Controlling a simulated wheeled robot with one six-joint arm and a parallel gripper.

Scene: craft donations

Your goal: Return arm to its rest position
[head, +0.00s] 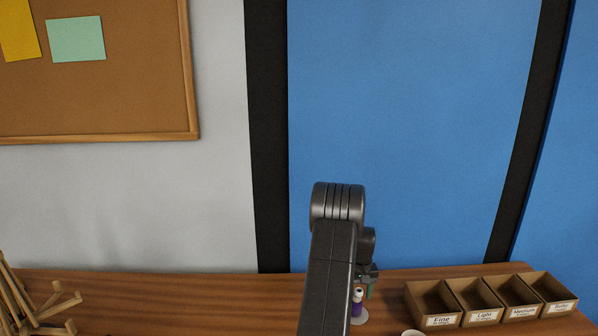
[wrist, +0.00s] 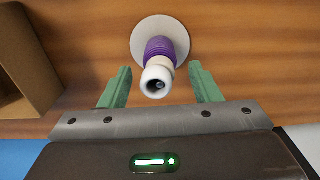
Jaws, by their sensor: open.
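My gripper (wrist: 160,88) shows in the wrist view with its two green fingers spread wide, one on each side of a purple and white spool-like object (wrist: 162,55). The fingers appear apart from it. The object stands on a pale round disc (wrist: 146,27) on the wooden table. In the head view my arm rises in the middle and hides part of the table. The gripper shows only partly there, just right of the arm, beside the purple and white object (head: 357,300).
A row of open cardboard boxes (head: 433,304) with labels stands on the table (head: 230,300) at the right. A box (wrist: 25,60) edge also shows at the left in the wrist view. A wooden rack (head: 35,300) stands at the far left. Bare table lies left of my arm.

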